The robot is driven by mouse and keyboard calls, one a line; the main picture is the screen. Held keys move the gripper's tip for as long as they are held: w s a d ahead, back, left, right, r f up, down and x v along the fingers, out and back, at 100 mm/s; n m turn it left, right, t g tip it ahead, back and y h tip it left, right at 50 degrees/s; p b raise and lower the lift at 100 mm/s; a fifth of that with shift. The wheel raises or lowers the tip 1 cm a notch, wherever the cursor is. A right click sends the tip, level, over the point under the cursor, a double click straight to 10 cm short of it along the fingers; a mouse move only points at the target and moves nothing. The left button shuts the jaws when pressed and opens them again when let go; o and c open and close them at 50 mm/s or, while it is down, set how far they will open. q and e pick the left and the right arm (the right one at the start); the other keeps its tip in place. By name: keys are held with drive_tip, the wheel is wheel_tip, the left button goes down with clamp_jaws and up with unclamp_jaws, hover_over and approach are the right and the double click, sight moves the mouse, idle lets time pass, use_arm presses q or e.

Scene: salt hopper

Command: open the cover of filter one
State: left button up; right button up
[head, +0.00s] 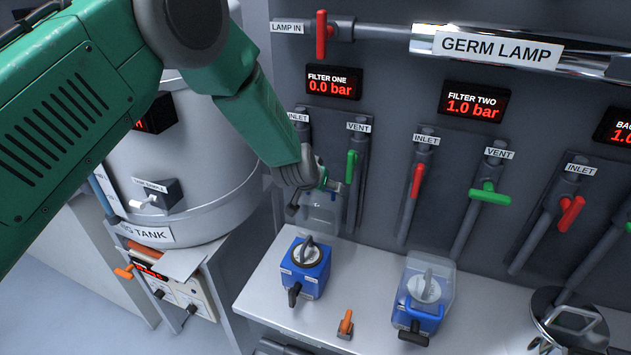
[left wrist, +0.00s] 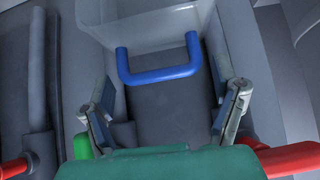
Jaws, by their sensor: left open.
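Filter one (head: 305,266) is a blue housing with a round pale top and a dark handle on the bench, with no cover over that top. Its clear cover (head: 322,214) stands raised behind it, against the panel, below my left gripper (head: 323,185). In the left wrist view the clear cover (left wrist: 150,20) has a blue U-shaped handle (left wrist: 160,77). My left gripper (left wrist: 165,100) is open, with a finger on either side below the handle and nothing held between them. Contact with the handle cannot be told. My right gripper is not in view.
Filter one's display (head: 333,84) reads 0.0 bar. Its green vent handle (head: 351,166) is close beside my left gripper. Filter two (head: 424,292) has its clear cover down. An orange-handled part (head: 345,325) lies on the bench (head: 262,301). A large tank (head: 205,160) stands left.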

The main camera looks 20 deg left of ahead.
use_arm(q)
drive_tip(key=v, duration=1)
drive_tip(key=s+a+f+g+b, duration=0.2)
drive_tip(key=s+f+b, duration=0.2)
drive_tip(key=s+f, duration=0.65)
drive_tip(key=s+a+f+g+b, duration=0.2)
drive_tip(key=s+f+b, duration=0.2)
drive_tip(key=s+f, duration=0.7)
drive_tip(key=s+a+f+g+b, duration=0.1)
drive_tip(key=s+f+g+b, duration=0.1)
drive_tip(key=s+f, duration=0.5)
drive_tip(key=s+a+f+g+b, duration=0.1)
drive_tip(key=s+f+g+b, duration=0.1)
drive_tip(key=s+f, duration=0.5)
drive_tip(key=s+b, duration=0.1)
drive_tip(key=s, duration=0.4)
drive_tip(key=shift+s+a+f+b, duration=0.2)
drive_tip(key=shift+a+f+b, duration=0.05)
drive_tip(key=shift+a+b, duration=0.15)
drive_tip(key=shift+w, duration=0.1)
